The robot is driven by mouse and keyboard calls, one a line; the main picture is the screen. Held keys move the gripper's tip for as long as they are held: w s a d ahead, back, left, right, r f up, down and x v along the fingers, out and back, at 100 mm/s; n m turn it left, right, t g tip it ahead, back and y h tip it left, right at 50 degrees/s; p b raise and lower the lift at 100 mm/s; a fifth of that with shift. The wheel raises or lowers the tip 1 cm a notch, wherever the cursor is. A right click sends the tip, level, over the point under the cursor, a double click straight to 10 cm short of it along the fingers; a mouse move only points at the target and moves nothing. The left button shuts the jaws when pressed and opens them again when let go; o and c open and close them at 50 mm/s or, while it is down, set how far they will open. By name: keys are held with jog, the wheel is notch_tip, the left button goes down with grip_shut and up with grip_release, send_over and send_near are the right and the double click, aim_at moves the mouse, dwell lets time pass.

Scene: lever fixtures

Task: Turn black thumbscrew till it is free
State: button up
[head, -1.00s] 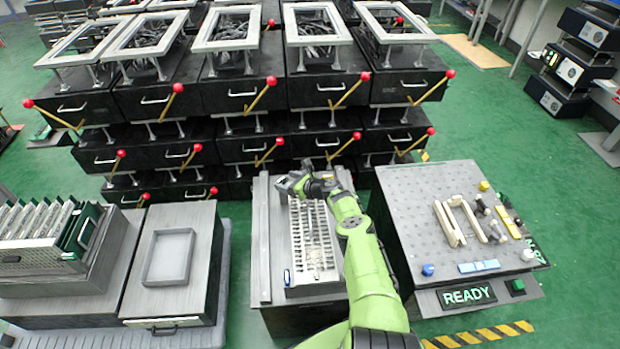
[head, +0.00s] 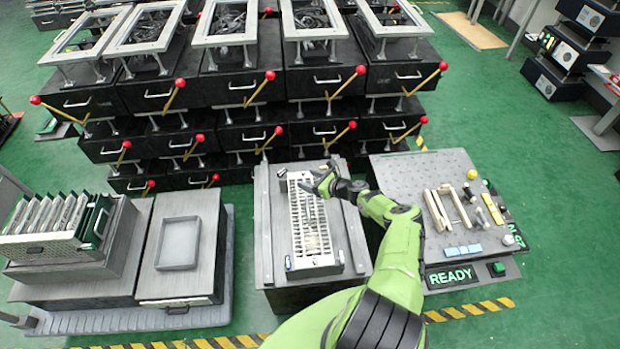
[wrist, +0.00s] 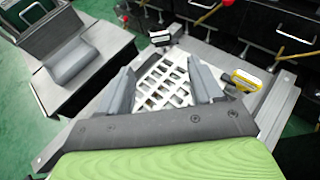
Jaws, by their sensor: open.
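A perforated light metal plate (head: 312,235) lies on a grey bench; it also shows between my fingers in the wrist view (wrist: 165,82). A small black fitting with a pale face (wrist: 160,37), possibly the black thumbscrew, sits beyond the plate; it seems to be at the plate's far left corner in the head view (head: 281,172). A yellow fitting (wrist: 246,80) sits to the right of my fingers. My gripper (head: 318,180) is above the plate's far end. In the wrist view my gripper (wrist: 160,70) has its two fingers apart, with nothing between them, short of the black fitting.
Stacked black drawers with red-knobbed levers (head: 279,130) stand behind the bench. A grey pegboard table (head: 400,172) with loose parts and a READY sign is on the right. A grey tray (head: 178,243) and a rack of boards (head: 50,232) are on the left.

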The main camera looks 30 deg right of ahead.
aim_at(286, 169)
jog(key=d+b, duration=0.1)
jog(key=d+g+b, duration=0.1)
jog(key=b, duration=0.1)
jog(key=shift+s+d+f, duration=0.15)
jog(key=shift+s+f, duration=0.05)
jog(key=shift+s, duration=0.1)
jog(key=c, duration=0.5)
jog(key=shift+s+d+h+b, duration=0.1)
jog(key=shift+h+b, duration=0.2)
jog(key=shift+b, duration=0.2)
jog(key=shift+c, duration=1.1)
jog(key=b+x, duration=0.3)
jog(key=x, duration=0.2)
jog(key=b+x, duration=0.2)
jog(key=x, duration=0.3)
jog(key=shift+s+f+b, duration=0.1)
jog(key=shift+f+b, duration=0.15)
jog(key=shift+b, duration=0.15)
grip_shut()
jog(key=shift+w+a+r+b, duration=0.1)
jog(key=shift+w+a+b, duration=0.2)
jog(key=shift+w+b, duration=0.3)
jog(key=shift+w+a+b, duration=0.25)
jog(key=shift+w+b, duration=0.2)
jog(key=shift+w, duration=0.2)
jog(key=shift+w+a+r+b, duration=0.2)
jog(key=shift+w+b, duration=0.2)
jog(key=shift+w, duration=0.1)
jog(key=shift+r, duration=0.15)
jog(key=shift+d, duration=0.15)
